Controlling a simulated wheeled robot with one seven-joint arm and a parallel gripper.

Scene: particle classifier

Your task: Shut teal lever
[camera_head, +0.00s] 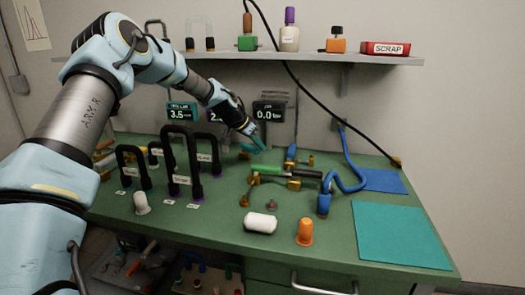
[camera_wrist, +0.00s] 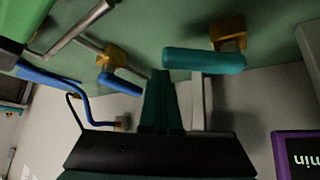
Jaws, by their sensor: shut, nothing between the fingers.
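The teal lever (camera_wrist: 203,61) shows in the wrist view as a rounded teal bar beside a brass valve body (camera_wrist: 228,32). In the head view a small teal piece, which looks like the same lever (camera_head: 254,145), is at the back of the green bench, partly hidden by my gripper. My gripper (camera_wrist: 161,80) is shut and empty. Its fingertips are close to the left end of the teal lever in the wrist view; I cannot tell whether they touch. In the head view my gripper (camera_head: 249,130) is just above the lever.
A blue lever (camera_wrist: 122,83) on a brass fitting is left of my fingers. A green cylinder (camera_head: 266,169) lies along the pipework. Black arches (camera_head: 181,165) stand left. A white bottle (camera_head: 260,223) and orange cap (camera_head: 305,232) are in front. The teal mat (camera_head: 400,237) is clear.

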